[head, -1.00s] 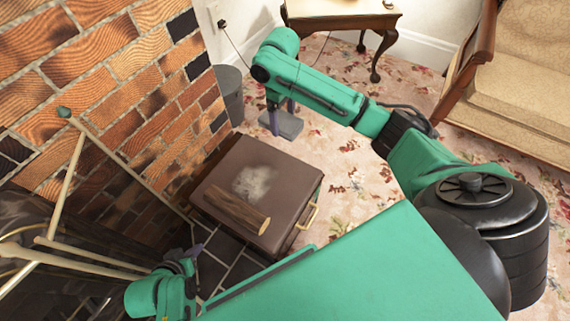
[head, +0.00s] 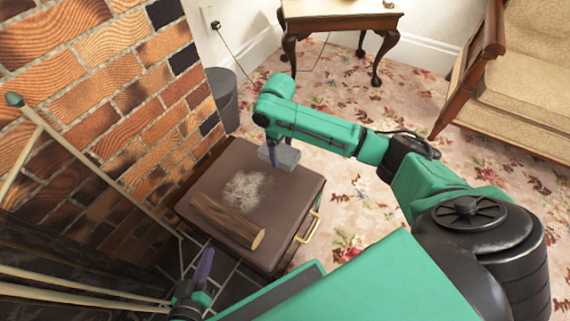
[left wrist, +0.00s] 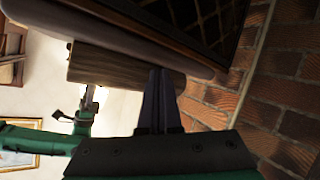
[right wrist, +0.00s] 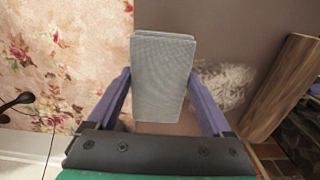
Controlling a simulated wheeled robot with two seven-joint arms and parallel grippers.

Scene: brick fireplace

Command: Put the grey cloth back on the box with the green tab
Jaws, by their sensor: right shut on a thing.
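The folded grey cloth (right wrist: 162,82) is between the fingers of my right gripper (right wrist: 160,88), which is shut on it. In the head view the cloth (head: 286,157) hangs at the far right part of the brown box's top (head: 290,190); whether it touches is unclear. The box has a brass handle (head: 313,226); I see no green tab. A log (head: 226,219) and a pale whitish patch (head: 246,190) are on its top. My left gripper (head: 206,258) is beside the box's near left side, empty, its fingers together in the left wrist view (left wrist: 158,75).
Pale fire-tool rods (head: 85,150) lean at the brick wall (head: 120,70) on the left. A grey bin (head: 223,98) stands behind the box. A wooden side table (head: 340,15) and an armchair (head: 520,90) are farther back. Flowered carpet (head: 350,200) is clear to the right.

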